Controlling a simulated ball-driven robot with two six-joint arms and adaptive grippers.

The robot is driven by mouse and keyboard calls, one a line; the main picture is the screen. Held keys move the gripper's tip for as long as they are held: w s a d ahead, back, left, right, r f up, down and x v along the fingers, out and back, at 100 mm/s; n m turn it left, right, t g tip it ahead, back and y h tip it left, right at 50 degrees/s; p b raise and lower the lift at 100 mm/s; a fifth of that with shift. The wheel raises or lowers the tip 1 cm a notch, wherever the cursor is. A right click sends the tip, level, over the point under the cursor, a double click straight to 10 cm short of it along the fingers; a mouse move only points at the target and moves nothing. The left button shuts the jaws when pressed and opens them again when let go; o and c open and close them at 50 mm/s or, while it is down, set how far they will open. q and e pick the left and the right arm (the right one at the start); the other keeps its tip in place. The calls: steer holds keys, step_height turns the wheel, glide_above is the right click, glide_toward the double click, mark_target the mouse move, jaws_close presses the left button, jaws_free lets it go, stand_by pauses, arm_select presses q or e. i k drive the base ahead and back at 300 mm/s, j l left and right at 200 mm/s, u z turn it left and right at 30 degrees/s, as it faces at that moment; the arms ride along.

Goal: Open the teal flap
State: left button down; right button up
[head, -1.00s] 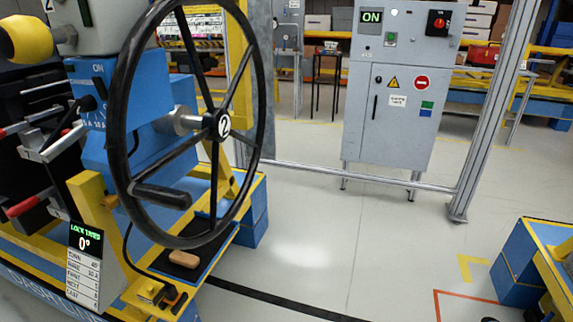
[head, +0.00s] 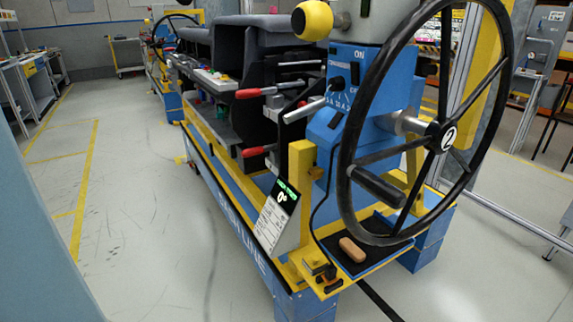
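No teal flap can be made out in the head view. The dark dashboard module (head: 262,62) sits on a blue and yellow stand (head: 235,206), beyond the large black handwheel (head: 350,150) marked 2. Small coloured parts show on and below the module, too small to identify. Neither of my grippers is in view.
Red-handled clamps (head: 250,93) and a yellow knob (head: 312,20) stick out at the module's near end. The floor (head: 130,190) left of the stand is clear.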

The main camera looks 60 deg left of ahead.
mark_target(220, 115)
steer(key=u, duration=0.5)
steer(key=j+u, duration=0.45)
steer(key=i+j+u, duration=0.15)
steer(key=u, duration=0.3)
steer(key=i+j+u, duration=0.2)
steer(key=u, duration=0.25)
